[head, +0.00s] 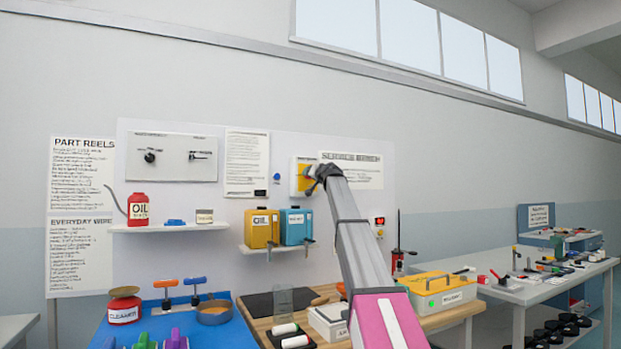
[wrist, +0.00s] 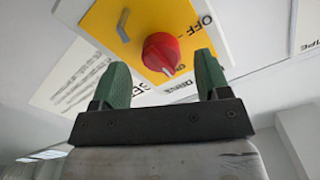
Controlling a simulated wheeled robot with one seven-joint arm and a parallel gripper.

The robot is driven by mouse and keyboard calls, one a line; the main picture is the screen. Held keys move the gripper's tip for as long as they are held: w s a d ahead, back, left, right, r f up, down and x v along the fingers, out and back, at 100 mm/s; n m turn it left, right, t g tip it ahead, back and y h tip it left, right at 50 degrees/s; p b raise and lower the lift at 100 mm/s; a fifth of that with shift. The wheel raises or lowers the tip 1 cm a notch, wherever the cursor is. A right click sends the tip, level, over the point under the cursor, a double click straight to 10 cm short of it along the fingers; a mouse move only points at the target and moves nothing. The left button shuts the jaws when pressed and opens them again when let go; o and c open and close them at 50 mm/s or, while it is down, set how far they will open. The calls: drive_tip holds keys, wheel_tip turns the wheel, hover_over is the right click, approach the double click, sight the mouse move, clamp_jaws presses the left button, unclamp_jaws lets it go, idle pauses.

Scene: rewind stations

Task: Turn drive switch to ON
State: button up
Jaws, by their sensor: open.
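The drive switch is a red round knob (wrist: 161,52) on a yellow plate (wrist: 108,22) in the wrist view. A white mark shows on the knob's lower edge. The word OFF reads at the plate's upper right; other lettering below is partly hidden by a finger. My gripper (wrist: 160,72) is open, with its two green fingers apart, one on either side of the knob in the picture. I cannot tell whether they touch it. In the head view the yellow plate (head: 296,183) is on the wall panel, and my gripper (head: 318,176) is in front of it, hiding the knob.
A grey lever (wrist: 122,25) sits on the plate beside the knob. Below the panel, a shelf holds yellow (head: 262,228) and blue (head: 296,226) cans. A wooden bench (head: 440,320) and a blue bench (head: 220,335) stand beneath, with tools and parts.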

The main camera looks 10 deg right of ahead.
drive_tip(key=v, duration=0.8)
drive_tip(key=shift+s, duration=0.2)
